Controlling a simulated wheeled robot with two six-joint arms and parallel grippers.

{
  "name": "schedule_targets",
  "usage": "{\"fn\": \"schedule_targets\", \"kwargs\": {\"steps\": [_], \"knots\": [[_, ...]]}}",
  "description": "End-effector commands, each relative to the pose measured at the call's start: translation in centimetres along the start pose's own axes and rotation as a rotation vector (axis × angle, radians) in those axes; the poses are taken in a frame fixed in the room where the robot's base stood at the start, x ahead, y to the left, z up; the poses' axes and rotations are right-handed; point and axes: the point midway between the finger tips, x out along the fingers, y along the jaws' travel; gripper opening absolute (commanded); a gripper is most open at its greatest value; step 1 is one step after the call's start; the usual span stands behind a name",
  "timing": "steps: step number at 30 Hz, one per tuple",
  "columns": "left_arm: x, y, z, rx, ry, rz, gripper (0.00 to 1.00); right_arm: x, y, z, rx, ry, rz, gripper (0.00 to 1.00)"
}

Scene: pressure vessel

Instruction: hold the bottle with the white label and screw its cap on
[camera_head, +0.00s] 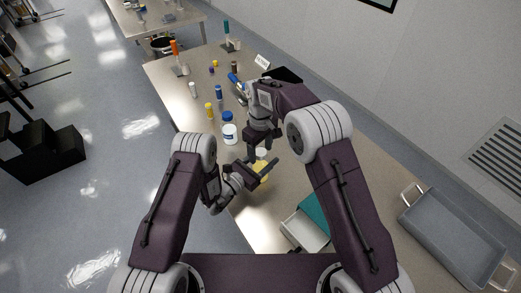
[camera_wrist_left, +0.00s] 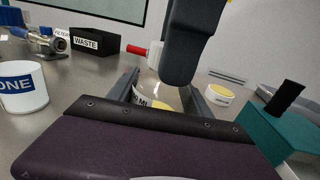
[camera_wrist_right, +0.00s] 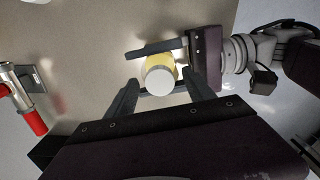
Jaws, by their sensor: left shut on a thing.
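The bottle (camera_head: 262,169) has yellow contents and a white label, with part of its lettering visible in the left wrist view (camera_wrist_left: 142,97). My left gripper (camera_head: 259,172) is shut on its body from the side. The white cap (camera_wrist_right: 160,82) is over the bottle's top in the right wrist view, with yellow showing around it. I cannot tell how far it is screwed on. My right gripper (camera_wrist_right: 160,80) is above the bottle, pointing down. Its fingers are apart on either side of the cap, with gaps visible.
A white jar with a blue lid (camera_head: 229,133) stands behind the bottle. A black waste box (camera_wrist_left: 93,41), a red-handled valve (camera_wrist_right: 30,115) and a teal-and-white box (camera_head: 306,225) are nearby. A grey tray (camera_head: 455,240) lies at the right. Several small vials stand farther back.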

Motion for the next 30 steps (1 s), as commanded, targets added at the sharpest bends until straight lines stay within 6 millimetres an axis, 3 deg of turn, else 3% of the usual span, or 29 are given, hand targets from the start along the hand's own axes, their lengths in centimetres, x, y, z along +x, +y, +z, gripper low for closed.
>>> {"fn": "schedule_targets", "kwargs": {"steps": [8,11,21,30], "knots": [[0.0,0.0,-0.1,0.000,0.002,0.000,0.00,-0.4,0.0,0.0,-0.001,0.001,0.001,0.62],[0.0,0.0,-0.1,0.000,0.002,0.000,0.00,-1.9,0.0,-0.1,-0.001,0.003,0.002,0.62],[0.0,0.0,-0.1,0.000,0.002,0.000,0.00,-9.5,0.0,-0.1,-0.001,0.004,0.002,0.62],[0.0,0.0,-0.1,0.000,0.002,0.000,0.00,-12.0,0.0,0.0,0.000,0.001,0.001,0.62]]}}
